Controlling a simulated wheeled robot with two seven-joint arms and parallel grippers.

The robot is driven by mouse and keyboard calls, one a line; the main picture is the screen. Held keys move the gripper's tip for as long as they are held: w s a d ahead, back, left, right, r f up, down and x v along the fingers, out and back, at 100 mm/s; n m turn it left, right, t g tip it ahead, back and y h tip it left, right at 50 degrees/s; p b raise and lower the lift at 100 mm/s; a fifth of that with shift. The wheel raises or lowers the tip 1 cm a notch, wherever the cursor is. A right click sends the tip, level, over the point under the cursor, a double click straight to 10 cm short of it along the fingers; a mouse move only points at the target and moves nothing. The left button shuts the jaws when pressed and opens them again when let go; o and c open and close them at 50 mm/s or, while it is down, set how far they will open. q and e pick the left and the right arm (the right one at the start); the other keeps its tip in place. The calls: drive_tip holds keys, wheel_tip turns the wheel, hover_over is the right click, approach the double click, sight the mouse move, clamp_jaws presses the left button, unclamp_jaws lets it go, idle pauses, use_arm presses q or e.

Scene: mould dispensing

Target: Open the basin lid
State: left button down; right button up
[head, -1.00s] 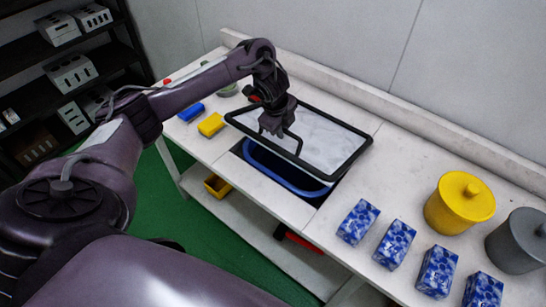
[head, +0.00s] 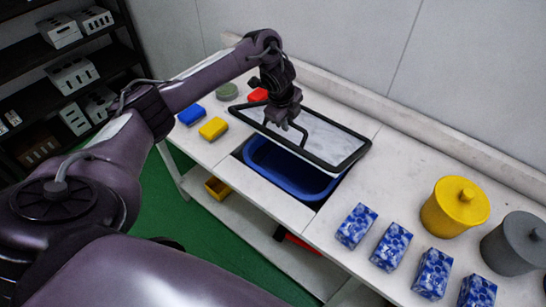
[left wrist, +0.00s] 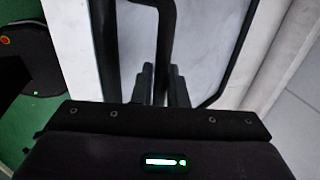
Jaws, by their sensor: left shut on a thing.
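The basin lid (head: 335,143) is a light marbled panel with a black rim and a black bar handle (head: 300,137). It is tilted above the blue basin (head: 290,172), which is sunk in the worktop and now shows much of its inside. My left gripper (head: 287,120) is shut on the lid's handle. In the left wrist view the gripper fingers (left wrist: 160,90) are on either side of the dark handle (left wrist: 165,45), with the pale lid (left wrist: 195,35) behind. My right gripper is not in view.
Red, blue (head: 191,115) and yellow (head: 213,128) blocks lie left of the basin. Several blue patterned blocks (head: 391,246), a yellow pot (head: 455,207) and a grey pot (head: 515,244) stand to the right. The wall (head: 330,40) rises behind the worktop (head: 330,222).

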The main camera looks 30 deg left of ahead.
use_arm(q)
drive_tip(key=w+r, duration=0.1)
drive_tip(key=w+r+p, duration=0.1)
drive_tip(key=shift+d+r, duration=0.1)
drive_tip(key=shift+r, duration=0.2)
drive_tip(key=shift+w+r+p, duration=0.3)
drive_tip(key=shift+w+p, duration=0.1)
drive_tip(key=w+r+p, duration=0.1)
drive_tip(key=w+r, duration=0.2)
drive_tip(key=shift+d, duration=0.15)
